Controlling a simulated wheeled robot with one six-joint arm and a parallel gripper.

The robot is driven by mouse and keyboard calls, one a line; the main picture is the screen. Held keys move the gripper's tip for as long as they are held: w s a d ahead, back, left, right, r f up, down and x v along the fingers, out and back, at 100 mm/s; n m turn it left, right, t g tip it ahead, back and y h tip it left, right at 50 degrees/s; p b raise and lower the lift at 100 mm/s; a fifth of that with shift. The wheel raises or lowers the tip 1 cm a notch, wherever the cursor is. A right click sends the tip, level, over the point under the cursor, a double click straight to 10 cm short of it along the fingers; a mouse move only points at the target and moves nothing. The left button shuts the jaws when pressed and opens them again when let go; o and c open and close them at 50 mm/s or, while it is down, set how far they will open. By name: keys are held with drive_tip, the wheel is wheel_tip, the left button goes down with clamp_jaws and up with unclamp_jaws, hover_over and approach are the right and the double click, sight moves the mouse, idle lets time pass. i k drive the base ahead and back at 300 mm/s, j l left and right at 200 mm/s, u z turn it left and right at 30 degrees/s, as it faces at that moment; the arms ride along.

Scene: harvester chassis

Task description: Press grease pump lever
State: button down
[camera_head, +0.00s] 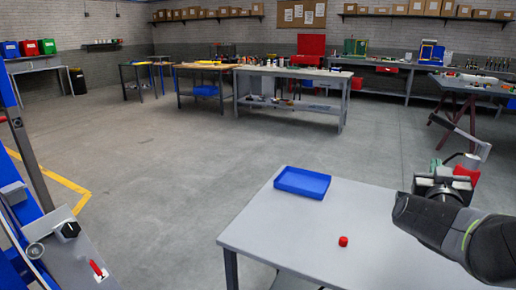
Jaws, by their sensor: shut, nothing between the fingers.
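A long grey bar (471,141), which looks like the pump lever, slants down to the right at the right side of the view. Its right end is close to a red body (467,173), partly hidden behind my arm. My gripper (438,180) is shut and empty, over the right part of the near grey table. It appears just in front of and left of the red body. I cannot tell whether it touches the bar or the body. Its fingertips are small and dark.
The near grey table (290,225) holds a blue tray (302,182) and a small red piece (343,241). At left, a grey panel (75,250) carries a black knob and red lever (97,268). Workbenches line the back; the floor between is open.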

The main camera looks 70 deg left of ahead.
sight(442, 121)
drive_tip(key=i+j+u, duration=0.35)
drive_tip(key=u, duration=5.15)
